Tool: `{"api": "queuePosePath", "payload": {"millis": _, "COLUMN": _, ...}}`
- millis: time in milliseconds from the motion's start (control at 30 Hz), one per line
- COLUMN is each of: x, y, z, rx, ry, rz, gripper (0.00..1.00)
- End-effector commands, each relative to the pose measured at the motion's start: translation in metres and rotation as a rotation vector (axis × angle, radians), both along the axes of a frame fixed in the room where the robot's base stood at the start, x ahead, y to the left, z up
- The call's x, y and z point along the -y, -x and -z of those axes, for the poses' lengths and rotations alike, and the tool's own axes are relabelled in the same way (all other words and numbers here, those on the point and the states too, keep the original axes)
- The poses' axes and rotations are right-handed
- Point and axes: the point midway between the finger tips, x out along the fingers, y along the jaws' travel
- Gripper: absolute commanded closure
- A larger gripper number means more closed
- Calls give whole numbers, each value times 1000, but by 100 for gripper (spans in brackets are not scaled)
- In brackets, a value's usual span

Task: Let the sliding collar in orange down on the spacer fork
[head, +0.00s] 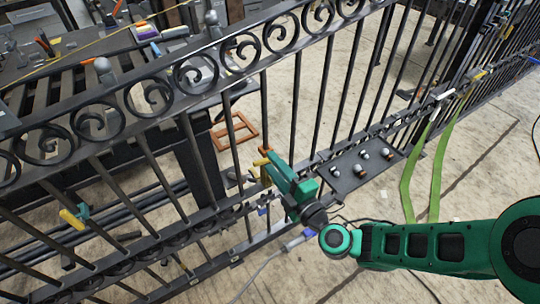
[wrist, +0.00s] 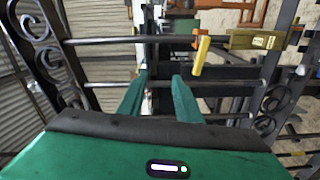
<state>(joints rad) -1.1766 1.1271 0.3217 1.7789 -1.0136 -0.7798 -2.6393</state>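The orange sliding collar (head: 266,150) sits on an upright gate bar, with a yellow handle (head: 259,162) sticking out. In the wrist view the same yellow handle (wrist: 201,57) shows right of and above my fingertips. The spacer fork appears to be the brass-yellow block (wrist: 255,39) lower on that bar, with a stretch between it and the handle. My gripper (head: 273,160) is close in front of the bar and partly covers this area in the head view. In the wrist view its two green fingers (wrist: 160,78) stand apart with no collar between them.
The dark gate (head: 230,55) with scrollwork runs across the view. A teal collar with yellow handle (head: 72,217) hangs on another bar. Green straps (head: 408,190) hang at right. The floor in front is mostly clear.

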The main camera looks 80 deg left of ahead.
Motion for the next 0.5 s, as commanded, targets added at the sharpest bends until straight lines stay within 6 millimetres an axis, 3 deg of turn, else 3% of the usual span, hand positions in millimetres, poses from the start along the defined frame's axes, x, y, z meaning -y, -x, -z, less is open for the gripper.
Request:
{"api": "queuePosePath", "payload": {"millis": 200, "x": 28, "y": -12, "z": 0, "rx": -2, "ry": 1, "rz": 0, "gripper": 69}}
{"api": "queuePosePath", "payload": {"millis": 500, "x": 37, "y": -16, "z": -1, "rx": 0, "ry": -1, "rz": 0, "gripper": 69}}
